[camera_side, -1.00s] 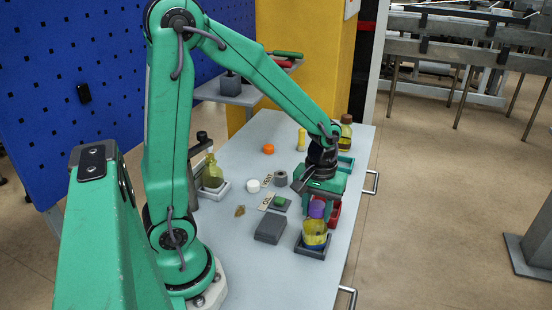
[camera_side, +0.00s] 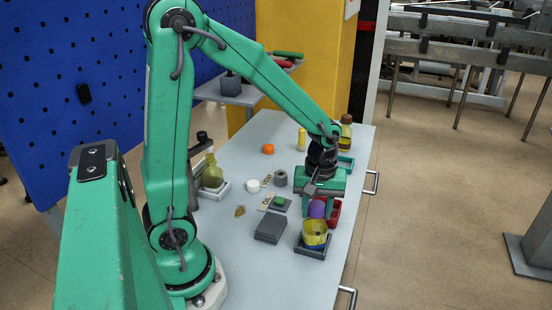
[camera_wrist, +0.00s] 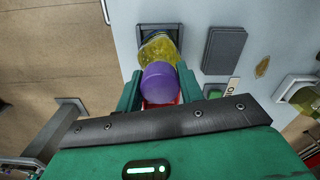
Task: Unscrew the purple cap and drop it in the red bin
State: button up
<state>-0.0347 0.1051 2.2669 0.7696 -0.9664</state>
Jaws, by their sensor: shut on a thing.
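The purple cap (camera_side: 317,209) is between the fingers of my gripper (camera_side: 322,207), which is shut on it. The cap also shows in the wrist view (camera_wrist: 160,83), with a green finger on each side. A yellow see-through jar (camera_side: 315,233) stands upright in a grey square holder (camera_side: 311,253) directly below the cap. I cannot tell whether the cap still touches the jar's top. The red bin (camera_side: 335,214) is just behind the jar, partly hidden by my gripper. In the wrist view only a sliver of the red bin (camera_wrist: 153,104) shows beneath the cap.
A dark grey block (camera_side: 270,229) lies left of the jar, with a green button (camera_side: 280,201) behind it. A teal bin (camera_side: 345,164) and an oil bottle (camera_side: 346,135) stand farther back. White (camera_side: 253,186) and orange (camera_side: 268,149) caps lie on the table.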

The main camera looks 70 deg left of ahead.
jog(key=shift+n, duration=0.3)
jog(key=shift+n, duration=0.7)
jog(key=shift+n, duration=0.8)
jog(key=o, duration=0.6)
jog(key=shift+m, duration=0.9)
